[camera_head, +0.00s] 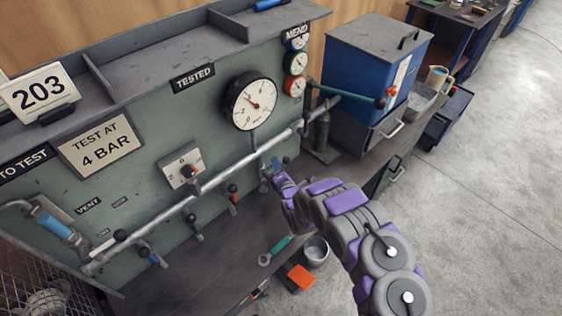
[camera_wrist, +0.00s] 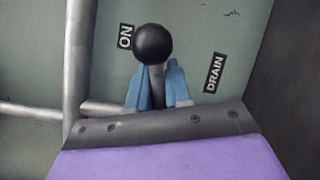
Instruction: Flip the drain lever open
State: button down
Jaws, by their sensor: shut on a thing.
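The drain lever, a grey stem with a black ball knob (camera_wrist: 153,44), stands at the middle of the wrist view. My gripper (camera_wrist: 158,86) has its two blue fingers on either side of the stem, just below the knob, and is shut on it. An "ON" label (camera_wrist: 125,37) is left of the knob and a "DRAIN" label (camera_wrist: 215,72) is to its right. In the head view my gripper (camera_head: 276,164) is at the green panel, below the large gauge (camera_head: 250,101) and near the right end of the pipe (camera_head: 215,175). The lever is mostly hidden there.
A green-handled tool (camera_head: 275,250), metal cup (camera_head: 316,251) and orange item (camera_head: 301,277) are below my arm.

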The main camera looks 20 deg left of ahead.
jog(key=shift+s+f, duration=0.2)
jog(key=c, duration=1.2)
grip_release()
jog(key=shift+w, duration=0.1)
jog(key=shift+o, duration=0.3)
jog(key=shift+r, duration=0.1)
jog(key=p+v, duration=0.4)
jog(key=v, duration=1.3)
